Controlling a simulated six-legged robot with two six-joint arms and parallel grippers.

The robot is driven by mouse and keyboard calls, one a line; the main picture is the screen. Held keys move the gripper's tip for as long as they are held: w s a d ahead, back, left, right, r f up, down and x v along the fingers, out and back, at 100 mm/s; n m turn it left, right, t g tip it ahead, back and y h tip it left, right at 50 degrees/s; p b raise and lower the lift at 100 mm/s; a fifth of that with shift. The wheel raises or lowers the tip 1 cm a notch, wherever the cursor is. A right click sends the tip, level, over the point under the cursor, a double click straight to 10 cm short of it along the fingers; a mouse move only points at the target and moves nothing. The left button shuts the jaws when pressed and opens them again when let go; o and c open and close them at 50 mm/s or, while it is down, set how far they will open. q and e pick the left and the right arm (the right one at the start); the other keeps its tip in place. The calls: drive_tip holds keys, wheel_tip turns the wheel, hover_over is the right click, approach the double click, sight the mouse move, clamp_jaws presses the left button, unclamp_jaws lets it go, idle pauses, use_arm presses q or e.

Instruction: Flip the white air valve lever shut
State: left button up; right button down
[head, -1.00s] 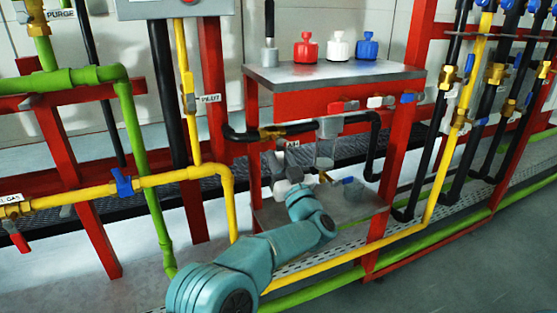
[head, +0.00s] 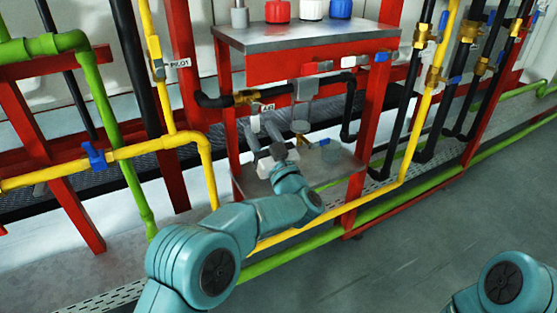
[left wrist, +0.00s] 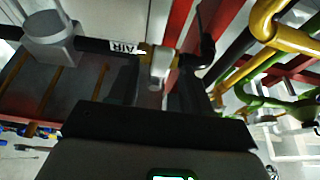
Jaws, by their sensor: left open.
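The white air valve lever (head: 255,123) hangs down below a brass valve (head: 245,97) on the black pipe, beside the AIR label (head: 266,108). In the left wrist view the lever (left wrist: 161,63) points toward the camera, between the directions of the two dark fingers. My left gripper (head: 263,137) is open, just below and in front of the lever, with its fingers pointing up at it. In the left wrist view the gripper (left wrist: 154,88) holds nothing. I cannot tell whether a finger touches the lever. My right gripper is out of view; only part of my right arm shows.
A red stand with a grey top (head: 300,38) carries red, white and blue bottles. A grey block (head: 305,88) hangs on the pipe right of the valve. A lower shelf (head: 335,170) holds a clear container. A yellow pipe (head: 207,170) runs left of the arm. Floor at right is clear.

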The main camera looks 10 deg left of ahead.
use_arm(q)
drive_tip(key=p+v, duration=0.2)
drive_tip(key=v, duration=1)
drive_tip(key=shift+s+d, duration=0.2)
